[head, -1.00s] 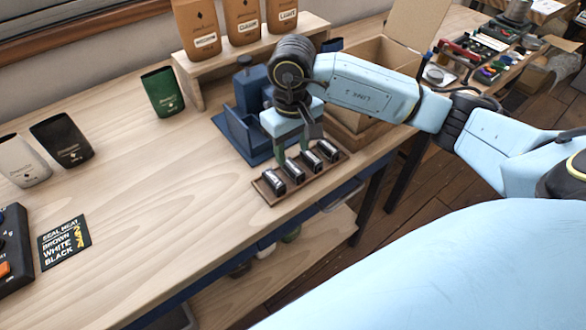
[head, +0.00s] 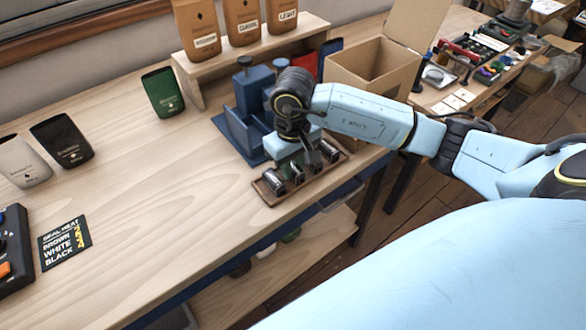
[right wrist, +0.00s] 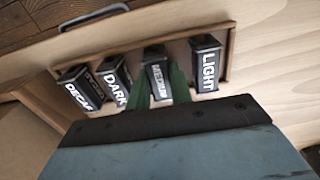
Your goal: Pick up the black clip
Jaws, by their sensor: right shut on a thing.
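A shallow brown tray (head: 266,196) on the wooden bench holds a row of black labelled blocks. In the right wrist view the tray (right wrist: 228,75) shows blocks marked DECAF (right wrist: 80,92), DARK (right wrist: 114,82) and LIGHT (right wrist: 206,64), and one with a label I cannot read well (right wrist: 157,75). My right gripper (right wrist: 158,92) has its green fingers shut on that hard-to-read block, which is still in the row. In the head view my right gripper (head: 290,163) points down over the tray and partly hides the blocks. I cannot make out a separate black clip. My left gripper is not in view.
A blue press-like fixture (head: 245,115) stands just behind the tray. An open cardboard box (head: 370,68) is behind my right arm. Brown bags stand on a shelf (head: 250,45); green, black and white pouches stand left. The bench's middle left is clear.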

